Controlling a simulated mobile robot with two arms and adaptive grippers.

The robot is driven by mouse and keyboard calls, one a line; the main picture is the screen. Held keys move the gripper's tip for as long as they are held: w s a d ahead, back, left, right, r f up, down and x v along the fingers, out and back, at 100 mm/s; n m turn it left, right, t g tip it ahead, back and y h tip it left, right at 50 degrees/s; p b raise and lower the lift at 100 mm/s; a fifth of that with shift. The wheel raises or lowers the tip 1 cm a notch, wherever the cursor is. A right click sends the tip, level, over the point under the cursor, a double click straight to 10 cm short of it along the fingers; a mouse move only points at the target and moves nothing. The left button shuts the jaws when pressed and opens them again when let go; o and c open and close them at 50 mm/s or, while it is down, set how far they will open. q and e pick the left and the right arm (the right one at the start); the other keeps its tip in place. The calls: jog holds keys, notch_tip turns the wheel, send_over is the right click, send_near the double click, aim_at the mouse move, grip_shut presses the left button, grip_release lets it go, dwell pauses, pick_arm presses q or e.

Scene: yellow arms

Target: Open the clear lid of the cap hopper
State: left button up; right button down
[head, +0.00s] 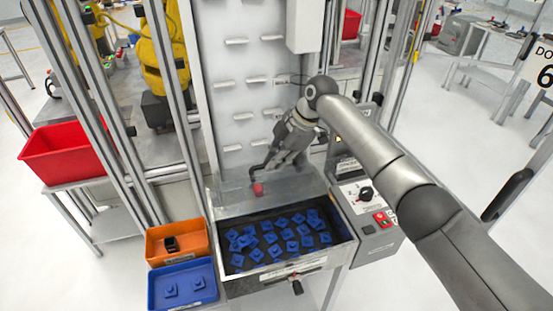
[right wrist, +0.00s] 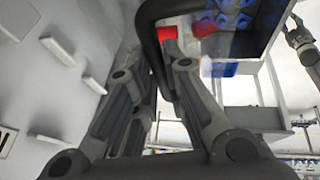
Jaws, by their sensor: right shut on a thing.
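The cap hopper (head: 341,253) is a grey metal bin with blue caps (head: 285,237) lying in it. Its clear lid (head: 300,187) is tilted up at the back of the bin, so the caps lie uncovered from the front. A small red piece (head: 258,189) shows at the lid and also in the right wrist view (right wrist: 168,34). My right gripper (head: 275,162) is above the lid, in front of the white panel. In the right wrist view its fingers are shut on a black bent handle (right wrist: 151,42). The exact contact is partly hidden. My left gripper is not in view.
An orange bin (head: 158,248) and a blue bin (head: 207,292) stand left of the hopper. A control box (head: 366,213) with a black knob and red button is at its right. The white panel (head: 232,103) with several ledges rises behind. Metal posts flank it.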

jog(key=shift+s+d+f, duration=0.1)
jog(key=shift+s+f, duration=0.15)
jog(key=shift+f, duration=0.35)
jog(key=c, duration=1.9)
grip_release()
jog(key=o, duration=0.4)
jog(key=shift+w, duration=0.35)
jog(key=shift+s+r, duration=0.1)
jog(key=shift+r, duration=0.3)
jog(key=v, duration=1.1)
jog(key=shift+d+r, duration=0.1)
jog(key=shift+r, duration=0.1)
